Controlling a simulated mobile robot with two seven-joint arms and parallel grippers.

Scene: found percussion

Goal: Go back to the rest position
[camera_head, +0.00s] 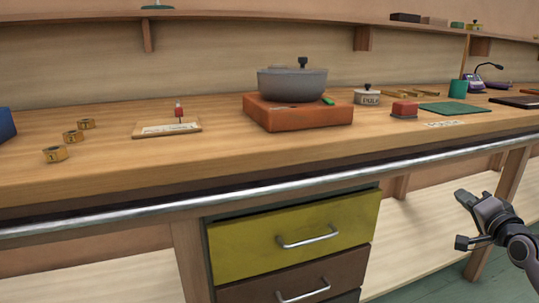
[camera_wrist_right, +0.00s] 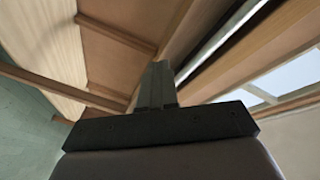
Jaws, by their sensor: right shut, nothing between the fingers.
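My right gripper (camera_head: 463,220) is at the lower right of the head view, in front of the bench and below its top edge. It holds nothing and touches nothing that I can see. In the right wrist view its fingers (camera_wrist_right: 156,85) are together, with no object between them. My left gripper is not in either view.
A wooden workbench (camera_head: 220,165) with a metal rail (camera_head: 150,208) spans the view. Below is a yellow drawer (camera_head: 250,245).

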